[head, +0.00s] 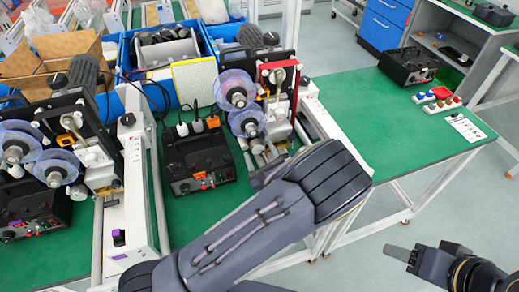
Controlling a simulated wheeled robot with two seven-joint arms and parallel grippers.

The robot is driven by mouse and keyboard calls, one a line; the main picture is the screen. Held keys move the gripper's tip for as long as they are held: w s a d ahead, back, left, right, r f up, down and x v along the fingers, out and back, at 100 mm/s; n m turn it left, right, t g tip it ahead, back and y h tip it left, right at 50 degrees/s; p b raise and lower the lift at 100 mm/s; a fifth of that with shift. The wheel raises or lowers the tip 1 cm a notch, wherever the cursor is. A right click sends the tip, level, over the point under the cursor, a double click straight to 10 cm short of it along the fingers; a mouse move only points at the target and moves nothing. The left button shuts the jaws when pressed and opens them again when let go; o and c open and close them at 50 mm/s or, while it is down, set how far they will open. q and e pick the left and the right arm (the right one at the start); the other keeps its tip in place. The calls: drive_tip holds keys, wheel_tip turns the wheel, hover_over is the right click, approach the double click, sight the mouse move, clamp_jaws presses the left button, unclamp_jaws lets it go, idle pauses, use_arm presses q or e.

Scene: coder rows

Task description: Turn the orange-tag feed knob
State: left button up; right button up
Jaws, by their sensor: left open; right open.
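The middle black control box (197,160) stands on the green bench and bears an orange tag (203,181) on its front. Small knobs sit along that front, but they are too small to tell apart. My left arm crosses the lower middle of the view. Its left gripper (268,168) is right of this box, in front of the middle coder machine (258,95), apart from the tag. Its fingers are partly hidden and look empty. My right gripper (400,255) is open and empty over the floor at the lower right.
A left coder machine (75,130) stands above another black box (32,212) with a purple tag. White rails (127,205) flank the machines. A third black box (405,66) and small coloured knobs (437,98) lie at the back right. The right green bench top is mostly clear.

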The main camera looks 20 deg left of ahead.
use_arm(q)
drive_tip(key=shift+w+a, duration=0.25)
drive_tip(key=shift+w, duration=0.1)
drive_tip(key=c, duration=1)
drive_tip(key=shift+o, duration=0.2)
drive_tip(key=shift+m, duration=0.4)
drive_tip(key=m+p, duration=0.1)
drive_tip(key=m, duration=0.3)
drive_tip(key=shift+d+m, duration=0.1)
drive_tip(key=shift+m, duration=0.3)
drive_tip(key=m+p, duration=0.2)
drive_tip(key=m, duration=0.4)
drive_tip(key=shift+m, duration=0.4)
